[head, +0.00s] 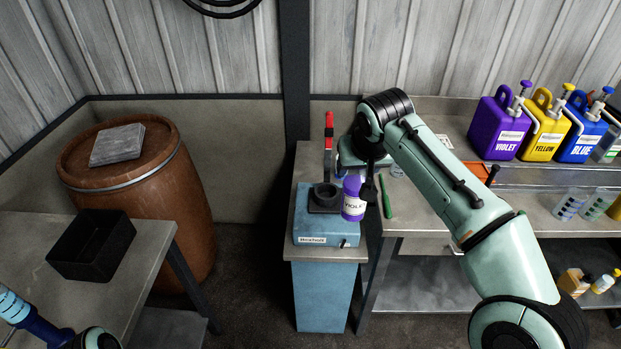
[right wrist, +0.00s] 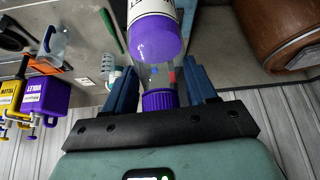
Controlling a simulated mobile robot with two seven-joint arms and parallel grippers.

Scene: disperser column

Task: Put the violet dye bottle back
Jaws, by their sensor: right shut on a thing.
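The violet dye bottle (head: 354,198), purple with a white label reading VIOLET, hangs below my right gripper (head: 360,168), which is partly hidden by its own arm. In the right wrist view, the bottle's purple body (right wrist: 157,40), clear upper section and ribbed purple cap (right wrist: 159,99) lie between the two dark blue fingers (right wrist: 162,88). My right gripper is shut on its upper part. In the head view the bottle overlaps the right side of a blue bench device; the gap beneath it is unclear. Part of my left arm shows at bottom left; its jaws cannot be made out.
The blue device (head: 310,225) has a black cup-shaped holder. Violet (head: 497,130), yellow (head: 541,132) and blue (head: 580,135) canisters stand on the right bench. A green tool (head: 386,196) lies beside the bottle. A black tray (head: 91,247) sits on the left table. Small bottles (head: 574,281) occupy the lower shelf.

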